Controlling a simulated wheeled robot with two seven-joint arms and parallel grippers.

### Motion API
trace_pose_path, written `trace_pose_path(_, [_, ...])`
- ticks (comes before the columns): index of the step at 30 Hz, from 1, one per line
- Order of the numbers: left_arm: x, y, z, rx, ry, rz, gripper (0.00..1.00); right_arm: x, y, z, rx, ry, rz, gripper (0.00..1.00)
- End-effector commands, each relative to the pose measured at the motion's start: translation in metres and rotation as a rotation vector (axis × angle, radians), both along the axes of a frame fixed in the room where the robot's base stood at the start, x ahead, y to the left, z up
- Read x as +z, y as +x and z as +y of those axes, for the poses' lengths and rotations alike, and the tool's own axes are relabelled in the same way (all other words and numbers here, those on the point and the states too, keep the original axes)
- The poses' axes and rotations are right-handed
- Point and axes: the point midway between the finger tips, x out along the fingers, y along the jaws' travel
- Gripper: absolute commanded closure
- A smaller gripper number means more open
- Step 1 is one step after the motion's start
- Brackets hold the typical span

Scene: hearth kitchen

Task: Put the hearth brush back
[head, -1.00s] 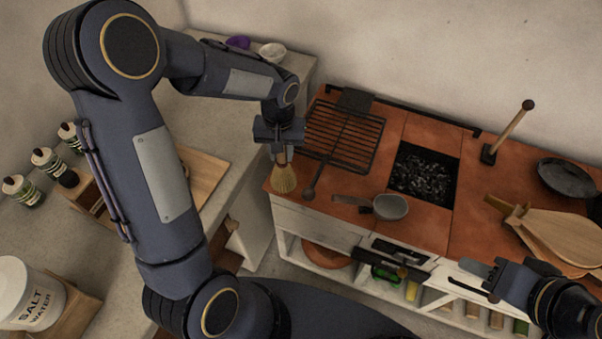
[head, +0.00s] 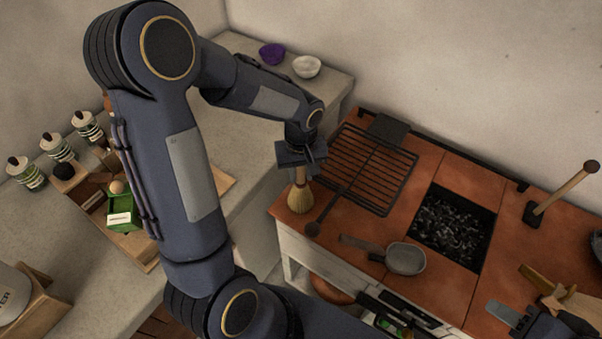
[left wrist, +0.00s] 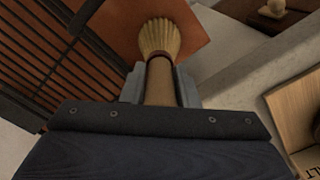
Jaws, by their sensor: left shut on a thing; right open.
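The hearth brush (head: 300,199) has pale bristles pointing down and a wooden handle. My left gripper (head: 299,172) is shut on its handle, over the left end of the terracotta hearth top (head: 330,232). In the left wrist view the brush (left wrist: 159,38) stands out between the fingers (left wrist: 158,88), bristles over the terracotta. I cannot tell whether the bristles touch the surface. My right gripper (head: 508,318) is open and empty at the lower right, over the hearth's front part.
A black grill rack (head: 368,168) lies just right of the brush. A small pan (head: 405,259), a coal pit (head: 452,228) and an upright wooden-handled tool (head: 562,195) are further right. Bellows (head: 560,300) lie near my right gripper. A grey counter (head: 250,140) with bowls runs along the left.

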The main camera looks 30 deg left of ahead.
Motion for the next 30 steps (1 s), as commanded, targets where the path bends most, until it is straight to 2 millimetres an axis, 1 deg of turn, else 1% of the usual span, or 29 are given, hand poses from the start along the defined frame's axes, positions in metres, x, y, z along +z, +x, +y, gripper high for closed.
trace_pose_path(1, [-0.0049,-0.0005,0.0,0.0,0.0,0.001,1.0,0.0,0.0,0.0,0.0,0.0,0.0,0.57])
trace_pose_path(3, [-0.0074,-0.0002,-0.0001,-0.001,0.0,0.0,1.0,0.0,0.0,0.0,0.0,0.0,0.0,0.57])
trace_pose_path(9, [-0.0072,0.0001,0.0,-0.001,0.0,-0.001,1.0,-0.0001,0.0,-0.0001,0.0,0.0,0.0,0.57])
trace_pose_path(13, [-0.0117,0.0001,-0.0001,-0.001,0.0,-0.001,1.0,-0.0048,0.0,0.0,0.0,0.0,0.0,0.57])
trace_pose_path(14, [-0.0114,0.0001,0.0,-0.001,0.0,-0.001,0.71,-0.0046,0.0,0.0,0.0,0.0,0.0,0.57])
trace_pose_path(18, [-0.0101,-0.0001,0.0,-0.001,0.001,-0.001,0.53,-0.0032,0.0001,0.0,0.0,0.0,0.0,0.57])
trace_pose_path(19, [-0.0101,-0.0001,0.0,-0.001,0.001,-0.001,0.51,-0.0032,0.0001,0.0,0.0,0.0,0.0,0.57])
trace_pose_path(26, [-0.0099,0.0,-0.0001,-0.001,0.001,-0.001,0.51,-0.003,0.0001,0.0,0.0,0.0,0.0,0.57])
trace_pose_path(30, [-0.003,0.0004,-0.0002,-0.002,0.0,-0.003,0.51,0.0016,0.0001,0.0,0.0,0.0,0.0,0.57])
